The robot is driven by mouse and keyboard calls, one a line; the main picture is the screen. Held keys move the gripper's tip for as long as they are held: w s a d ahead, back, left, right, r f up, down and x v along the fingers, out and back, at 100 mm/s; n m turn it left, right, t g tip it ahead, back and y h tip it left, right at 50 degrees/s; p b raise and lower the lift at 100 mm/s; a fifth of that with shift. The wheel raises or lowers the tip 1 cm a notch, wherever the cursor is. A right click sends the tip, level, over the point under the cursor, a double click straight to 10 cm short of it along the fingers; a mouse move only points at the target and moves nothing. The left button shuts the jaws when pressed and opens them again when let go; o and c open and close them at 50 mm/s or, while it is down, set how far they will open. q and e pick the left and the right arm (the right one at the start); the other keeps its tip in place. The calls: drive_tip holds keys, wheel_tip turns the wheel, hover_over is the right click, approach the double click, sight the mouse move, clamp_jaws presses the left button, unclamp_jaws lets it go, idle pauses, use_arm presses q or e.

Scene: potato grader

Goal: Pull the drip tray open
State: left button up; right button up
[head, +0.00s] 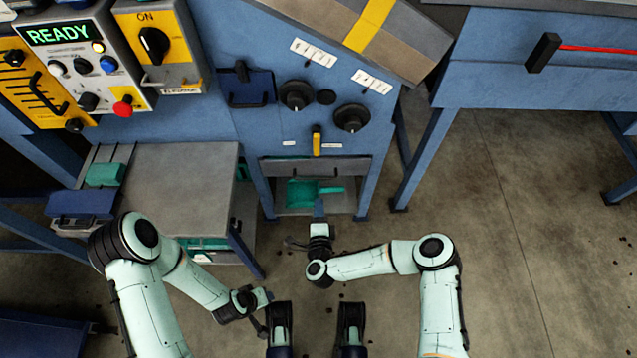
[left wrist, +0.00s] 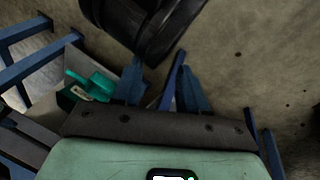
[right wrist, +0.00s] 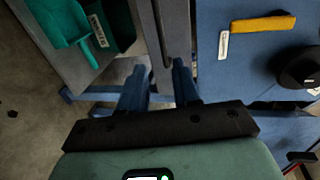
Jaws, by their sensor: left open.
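I take the drip tray to be the grey tray with a dark front bar (head: 315,166) in the low bay of the blue machine. A teal scoop (head: 305,192) shows in that bay, and again in the right wrist view (right wrist: 65,22). My right gripper (head: 319,204) points at the bay from just below it. In the right wrist view its two blue fingers (right wrist: 160,85) stand apart with a grey upright edge between them; contact cannot be made out. My left gripper (head: 262,300) is low at the left, away from the tray, open and empty (left wrist: 163,80).
A yellow handle (head: 316,140) and black knobs (head: 351,118) sit above the bay. A grey side table (head: 185,190) stands at the left, a blue bench (head: 540,70) at the right. Machine legs flank the bay. The floor (head: 500,250) at the right is clear.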

drive_tip(key=b, duration=0.2)
approach(319, 178)
drive_tip(key=w+f, duration=0.1)
drive_tip(key=w, duration=0.2)
use_arm(q)
drive_tip(key=s+a+f+g+b, duration=0.1)
drive_tip(key=s+a+f+b, duration=0.1)
drive_tip(key=s+f, duration=0.2)
wheel_tip(319, 178, down, 3)
drive_tip(key=shift+f+n+g, duration=0.1)
drive_tip(key=shift+n+g, duration=0.2)
drive_tip(key=shift+g, duration=0.1)
use_arm(e)
drive_tip(key=x, duration=0.7)
drive_tip(key=shift+a+f, duration=0.1)
use_arm(q)
drive_tip(key=shift+s, duration=0.1)
use_arm(e)
drive_tip(key=shift+c, duration=0.4)
clamp_jaws()
